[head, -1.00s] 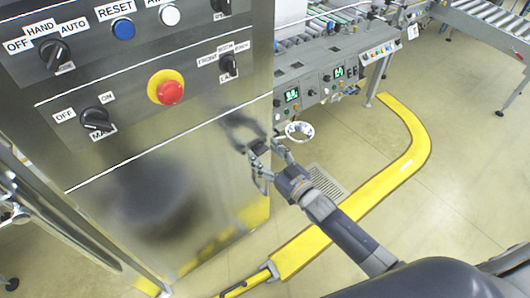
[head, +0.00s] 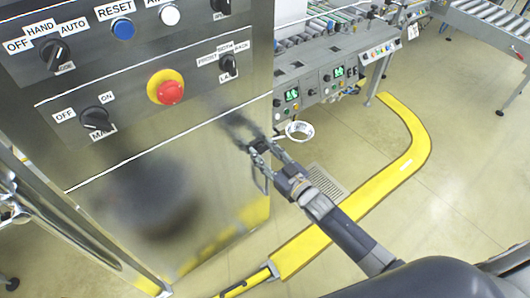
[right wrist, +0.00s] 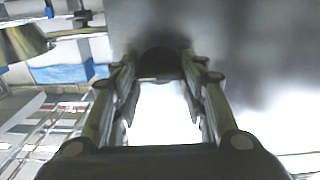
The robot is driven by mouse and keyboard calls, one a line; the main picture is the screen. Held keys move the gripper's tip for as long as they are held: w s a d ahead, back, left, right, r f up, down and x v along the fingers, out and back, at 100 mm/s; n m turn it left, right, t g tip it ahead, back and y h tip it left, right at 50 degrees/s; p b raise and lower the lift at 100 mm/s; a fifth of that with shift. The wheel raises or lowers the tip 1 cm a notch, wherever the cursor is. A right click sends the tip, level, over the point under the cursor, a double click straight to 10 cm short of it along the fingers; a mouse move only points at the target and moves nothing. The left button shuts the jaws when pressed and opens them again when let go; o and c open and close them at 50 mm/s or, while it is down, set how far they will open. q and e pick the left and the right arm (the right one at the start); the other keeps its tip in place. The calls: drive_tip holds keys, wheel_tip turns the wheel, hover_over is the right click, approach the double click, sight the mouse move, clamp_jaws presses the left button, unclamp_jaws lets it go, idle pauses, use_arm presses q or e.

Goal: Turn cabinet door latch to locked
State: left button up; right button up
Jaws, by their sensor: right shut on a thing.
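The cabinet door latch is a small dark piece on the steel cabinet door, mostly hidden by my gripper in the head view. In the right wrist view the dark, rounded latch (right wrist: 160,63) sits between my fingertips. My right gripper (head: 256,150) is at the door's right edge, below the selector switches, with its fingers closed on the latch. It also shows in the right wrist view (right wrist: 160,78), one finger on each side of the latch. I cannot tell the latch's exact angle. My left gripper is not in view.
The steel cabinet (head: 205,170) carries a red emergency stop (head: 170,92), a blue reset button (head: 123,28) and black selector switches. A white handwheel (head: 299,131) and conveyor controls (head: 318,90) stand just behind my gripper.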

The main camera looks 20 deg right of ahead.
drive_tip(key=n, duration=0.3)
drive_tip(key=shift+n, duration=0.3)
drive_tip(key=n, duration=0.4)
drive_tip(key=shift+a+f+n, duration=0.1)
drive_tip(key=shift+f+n, duration=0.05)
drive_tip(key=shift+n, duration=0.15)
drive_tip(key=shift+f+n+b, duration=0.1)
drive_tip(key=shift+n+b, duration=1.3)
drive_tip(key=shift+n, duration=3.1)
drive_tip(key=o, duration=1.1)
drive_tip(key=shift+c, duration=0.2)
drive_tip(key=v, duration=1.2)
